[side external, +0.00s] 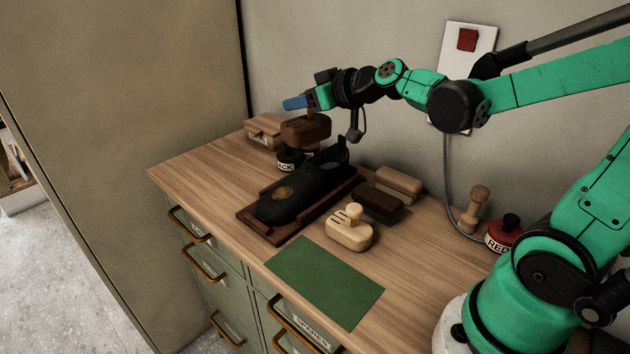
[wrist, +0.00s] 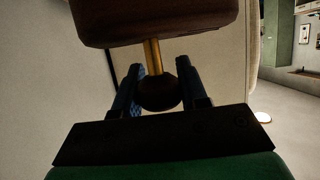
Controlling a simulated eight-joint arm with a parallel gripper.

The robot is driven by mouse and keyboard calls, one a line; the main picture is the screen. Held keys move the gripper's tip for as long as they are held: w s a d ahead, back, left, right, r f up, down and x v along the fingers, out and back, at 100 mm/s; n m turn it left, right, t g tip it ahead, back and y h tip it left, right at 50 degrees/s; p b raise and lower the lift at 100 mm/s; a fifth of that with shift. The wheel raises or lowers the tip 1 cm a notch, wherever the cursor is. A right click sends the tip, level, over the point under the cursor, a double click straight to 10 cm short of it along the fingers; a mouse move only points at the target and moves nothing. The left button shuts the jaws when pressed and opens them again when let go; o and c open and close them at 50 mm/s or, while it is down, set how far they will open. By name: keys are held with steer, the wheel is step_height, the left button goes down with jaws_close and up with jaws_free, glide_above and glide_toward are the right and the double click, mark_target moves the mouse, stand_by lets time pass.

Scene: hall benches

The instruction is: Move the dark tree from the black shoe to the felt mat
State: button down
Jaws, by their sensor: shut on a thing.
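The dark tree (side external: 306,130) is a dark brown wooden block, seen in front of and above the black tin at the back of the bench. In the wrist view the dark tree (wrist: 155,22) has a brass stem and a dark round knob. My gripper (wrist: 155,92) has its blue fingers on either side of that knob; in the side view my gripper (side external: 297,103) is just above the block. The black shoe (side external: 290,193) lies on a dark wooden board, its heel toward the wall, clear of the tree. The green felt mat (side external: 325,281) lies bare at the front.
A wooden box (side external: 263,131) and black tin (side external: 290,160) are at the back; a red tin (side external: 503,233) is near my base.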

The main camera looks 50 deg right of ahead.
steer(key=s+a+f, duration=0.2)
steer(key=s+a, duration=0.3)
steer(key=a, duration=0.1)
steer(key=w+d, duration=0.1)
steer(key=d, duration=0.1)
steer(key=w+d+r, duration=0.1)
steer(key=w+d, duration=0.1)
steer(key=w+d+r, duration=0.1)
steer(key=w+d, duration=0.1)
steer(key=d, duration=0.1)
steer(key=shift+w+r, duration=0.15)
steer(key=shift+w, duration=0.05)
steer(key=w+d+r+n+y, duration=0.2)
steer(key=w+d+r, duration=0.1)
steer(key=d+r, duration=0.3)
steer(key=d, duration=0.2)
steer(key=shift+w+d+y, duration=0.15)
steer(key=shift+d+y, duration=0.2)
steer(key=shift+y, duration=0.05)
step_height(320, 180, down, 20)
steer(key=shift+r, duration=0.15)
steer(key=shift+c, duration=2.4)
jaws_free()
